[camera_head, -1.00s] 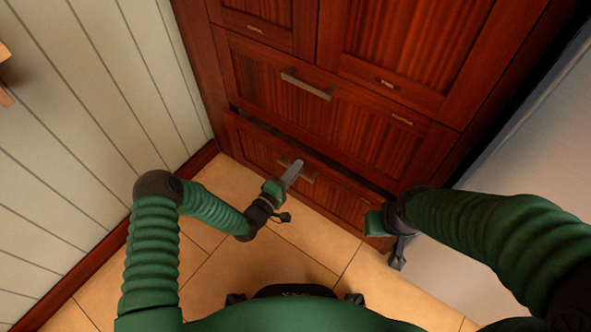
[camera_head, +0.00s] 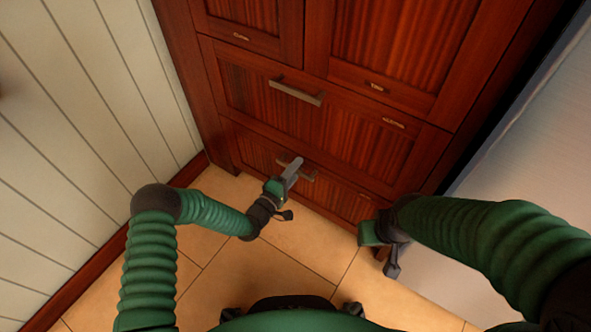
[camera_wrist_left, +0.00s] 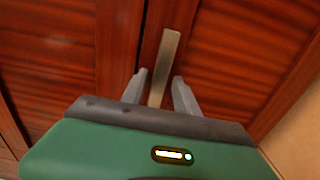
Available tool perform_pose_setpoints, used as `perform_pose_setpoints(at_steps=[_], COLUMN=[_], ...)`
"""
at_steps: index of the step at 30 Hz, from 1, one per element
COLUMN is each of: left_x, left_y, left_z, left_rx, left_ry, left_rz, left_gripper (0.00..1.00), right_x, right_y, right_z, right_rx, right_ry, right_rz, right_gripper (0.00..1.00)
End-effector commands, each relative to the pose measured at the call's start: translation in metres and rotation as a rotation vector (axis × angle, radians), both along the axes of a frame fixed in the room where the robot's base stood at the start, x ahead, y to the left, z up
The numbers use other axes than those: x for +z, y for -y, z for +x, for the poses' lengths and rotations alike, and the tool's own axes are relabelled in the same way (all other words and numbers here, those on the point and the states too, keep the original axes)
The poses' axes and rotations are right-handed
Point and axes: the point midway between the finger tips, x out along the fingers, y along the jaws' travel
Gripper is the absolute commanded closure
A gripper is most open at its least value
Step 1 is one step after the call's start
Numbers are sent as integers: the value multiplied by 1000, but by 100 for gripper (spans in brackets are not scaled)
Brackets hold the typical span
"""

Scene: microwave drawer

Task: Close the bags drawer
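The bottom drawer (camera_head: 341,197) of the dark red wooden cabinet sits flush with the front, with no gap visible along its top edge. Its metal handle (camera_head: 309,178) is partly hidden by my left gripper (camera_head: 296,163), which is at the drawer front. In the left wrist view, the handle bar (camera_wrist_left: 165,62) runs between the two grey fingers of the left gripper (camera_wrist_left: 160,78); the fingers stand apart, with room beside the bar. My right gripper (camera_head: 380,262) hangs near the cabinet's lower right corner, and its fingers are not clear. No bag label is legible.
A panelled wall (camera_head: 70,130) stands at the left and a pale grey surface (camera_head: 530,170) at the right. The tiled floor (camera_head: 290,255) is clear in front.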

Motion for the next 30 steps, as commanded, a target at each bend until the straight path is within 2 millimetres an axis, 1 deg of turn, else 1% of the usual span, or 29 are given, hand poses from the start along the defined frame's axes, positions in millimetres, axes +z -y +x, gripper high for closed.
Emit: perform_pose_setpoints(at_steps=[10, 14, 17, 24, 27, 30], left_x=[2, 4, 7, 6, 5, 3], left_y=[-1, -9, -23, -65, -80, -91], left_z=[0, -11, -30, -88, -109, -124], left_rx=[1, 1, 3, 3, 3, 2], left_ry=[3, -1, -2, -4, -3, -1], left_rz=[-1, 0, -1, -2, -1, 0], left_gripper=[62, 62, 62, 62, 62, 62], right_x=[1, 11, 25, 57, 65, 70], right_y=[0, 0, 0, 0, 0, 0], right_z=[0, 0, 0, 0, 0, 0], right_rx=[0, 0, 0, 0, 0, 0], right_ry=[0, 0, 0, 0, 0, 0], right_rz=[0, 0, 0, 0, 0, 0], right_gripper=[62, 62, 62, 62, 62, 62])
